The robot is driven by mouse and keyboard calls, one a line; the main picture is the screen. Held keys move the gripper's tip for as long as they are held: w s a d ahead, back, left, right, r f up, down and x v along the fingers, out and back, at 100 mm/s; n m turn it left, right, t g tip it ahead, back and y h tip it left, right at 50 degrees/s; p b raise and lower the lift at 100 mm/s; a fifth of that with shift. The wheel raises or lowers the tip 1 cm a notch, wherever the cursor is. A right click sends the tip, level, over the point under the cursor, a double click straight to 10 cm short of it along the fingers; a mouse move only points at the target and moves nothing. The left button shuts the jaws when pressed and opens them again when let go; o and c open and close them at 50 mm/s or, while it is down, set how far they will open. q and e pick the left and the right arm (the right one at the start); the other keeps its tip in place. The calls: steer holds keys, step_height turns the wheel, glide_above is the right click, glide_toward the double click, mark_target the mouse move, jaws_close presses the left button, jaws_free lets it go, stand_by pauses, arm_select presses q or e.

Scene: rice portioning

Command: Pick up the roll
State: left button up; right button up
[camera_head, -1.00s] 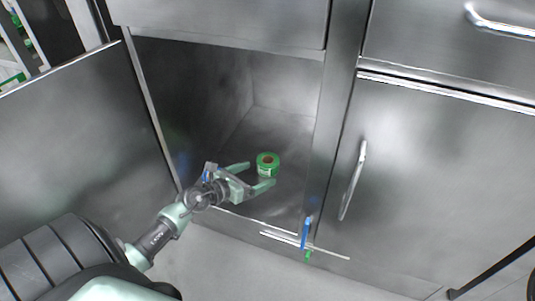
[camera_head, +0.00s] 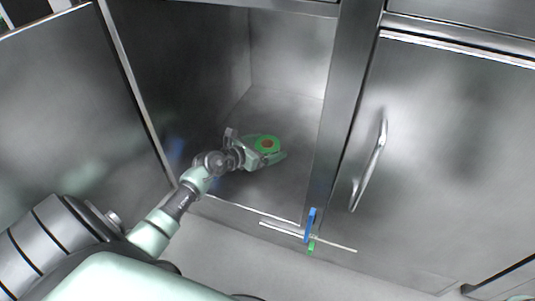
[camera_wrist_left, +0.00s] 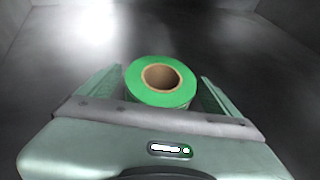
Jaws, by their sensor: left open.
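The roll (camera_head: 268,143) is green with a brown core and stands on the floor of the open steel cabinet. It also shows in the left wrist view (camera_wrist_left: 160,92), core facing up, its lower part hidden by my gripper's body. My left gripper (camera_head: 266,153) is open, with its fingers on either side of the roll. In the left wrist view a narrow gap shows between the roll and the right finger, and the left finger is very close to it. My right gripper is not in view.
The cabinet's open door (camera_head: 75,110) stands on the left, and a post (camera_head: 338,110) bounds the opening on the right. A closed door with a handle (camera_head: 369,165) is beyond it. A blue clip-like item (camera_head: 309,225) is at the front lower edge. The cabinet floor around the roll is clear.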

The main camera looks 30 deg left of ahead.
arm_select(q)
steer(key=shift+w, duration=0.1)
steer(key=shift+c, duration=0.3)
steer(key=c, duration=1.5)
steer(key=shift+r, duration=0.1)
